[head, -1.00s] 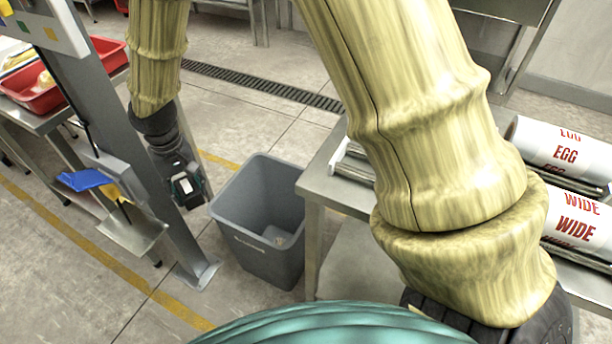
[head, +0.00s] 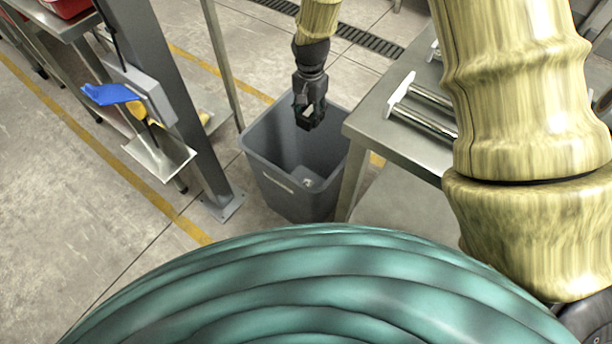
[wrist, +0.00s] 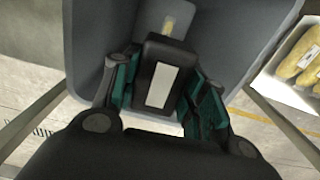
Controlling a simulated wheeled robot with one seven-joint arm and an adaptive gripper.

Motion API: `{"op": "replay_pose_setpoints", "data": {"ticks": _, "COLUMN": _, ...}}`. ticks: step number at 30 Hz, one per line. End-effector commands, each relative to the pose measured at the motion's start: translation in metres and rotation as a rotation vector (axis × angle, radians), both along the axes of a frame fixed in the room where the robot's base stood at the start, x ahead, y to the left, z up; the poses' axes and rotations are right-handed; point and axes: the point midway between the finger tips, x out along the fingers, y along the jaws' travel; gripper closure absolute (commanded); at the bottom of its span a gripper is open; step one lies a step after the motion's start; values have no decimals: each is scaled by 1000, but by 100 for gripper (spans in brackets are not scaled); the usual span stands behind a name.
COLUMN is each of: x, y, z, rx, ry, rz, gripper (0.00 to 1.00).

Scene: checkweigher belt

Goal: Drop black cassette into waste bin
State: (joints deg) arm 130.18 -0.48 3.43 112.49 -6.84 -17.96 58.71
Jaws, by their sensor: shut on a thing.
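My gripper (head: 307,118) hangs over the grey waste bin (head: 277,182), pointing down. In the wrist view my gripper (wrist: 162,88) is shut on the black cassette (wrist: 160,62), a dark block with a white label, held between the green-padded fingers. In the head view the cassette is a small dark shape at the fingertips, hard to tell from them. The bin also shows in the wrist view (wrist: 82,45), its opening beneath the cassette. A small pale object (head: 308,183) lies inside at the bottom of the bin.
A steel table with rollers (head: 385,125) stands right of the bin. A grey post (head: 180,110) with a blue item (head: 108,94) on its bracket stands to the left. A white tray of yellowish items (wrist: 290,65) shows in the wrist view.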

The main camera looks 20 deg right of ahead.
Motion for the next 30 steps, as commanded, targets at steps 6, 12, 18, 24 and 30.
{"op": "replay_pose_setpoints", "data": {"ticks": 6, "x": 2, "y": -8, "z": -10, "rx": -3, "ry": -4, "rz": -46, "gripper": 84}}
{"op": "replay_pose_setpoints", "data": {"ticks": 12, "x": 2, "y": -7, "z": -22, "rx": -3, "ry": -3, "rz": -44, "gripper": 84}}
{"op": "replay_pose_setpoints", "data": {"ticks": 18, "x": 1, "y": -7, "z": -39, "rx": -3, "ry": -3, "rz": -43, "gripper": 84}}
{"op": "replay_pose_setpoints", "data": {"ticks": 24, "x": 1, "y": -7, "z": -56, "rx": -3, "ry": -2, "rz": -41, "gripper": 84}}
{"op": "replay_pose_setpoints", "data": {"ticks": 30, "x": 1, "y": -7, "z": -66, "rx": -3, "ry": -2, "rz": -43, "gripper": 84}}
